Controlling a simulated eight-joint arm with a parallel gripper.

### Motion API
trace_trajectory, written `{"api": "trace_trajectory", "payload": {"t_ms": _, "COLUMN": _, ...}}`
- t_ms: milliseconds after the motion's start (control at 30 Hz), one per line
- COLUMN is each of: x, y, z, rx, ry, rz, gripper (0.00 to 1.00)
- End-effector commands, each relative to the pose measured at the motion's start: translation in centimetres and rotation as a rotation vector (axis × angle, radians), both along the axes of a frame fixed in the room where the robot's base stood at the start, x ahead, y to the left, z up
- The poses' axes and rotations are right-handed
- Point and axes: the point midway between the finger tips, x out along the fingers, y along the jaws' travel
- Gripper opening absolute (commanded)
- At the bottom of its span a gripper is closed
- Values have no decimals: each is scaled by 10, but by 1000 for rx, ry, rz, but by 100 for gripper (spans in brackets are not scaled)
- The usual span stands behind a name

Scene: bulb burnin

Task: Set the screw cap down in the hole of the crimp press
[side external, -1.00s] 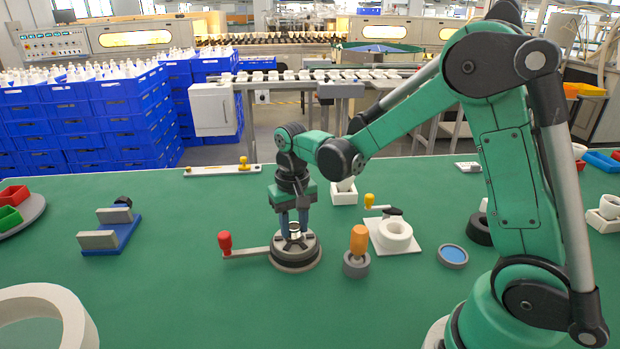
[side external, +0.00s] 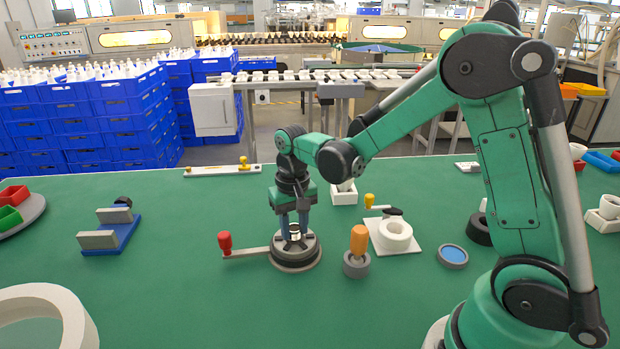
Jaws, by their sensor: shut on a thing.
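The crimp press (side external: 296,259) is a round grey base on the green table, with a lever ending in a red knob (side external: 225,241) at its left. My gripper (side external: 294,234) points straight down over the middle of the press. Its blue-grey fingers are shut on the screw cap (side external: 295,232), a small metallic piece between the fingertips. The cap is at the press's centre, at or just above its top. The hole is hidden behind the cap and fingers, so I cannot tell how deep the cap sits.
An orange-handled tool (side external: 358,243) stands close to the right of the press. Behind it is a white plate with a white ring (side external: 395,236). A blue vise-like fixture (side external: 112,234) is at the left. A large white ring (side external: 45,310) lies front left. Table front of the press is clear.

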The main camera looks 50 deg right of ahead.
Motion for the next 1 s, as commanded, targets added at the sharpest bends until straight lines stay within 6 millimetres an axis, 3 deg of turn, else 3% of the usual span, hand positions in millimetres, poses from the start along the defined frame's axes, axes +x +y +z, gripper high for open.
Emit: {"api": "trace_trajectory", "payload": {"t_ms": 1000, "x": 0, "y": 0, "z": -5, "rx": 0, "ry": 0, "rz": 0, "gripper": 0}}
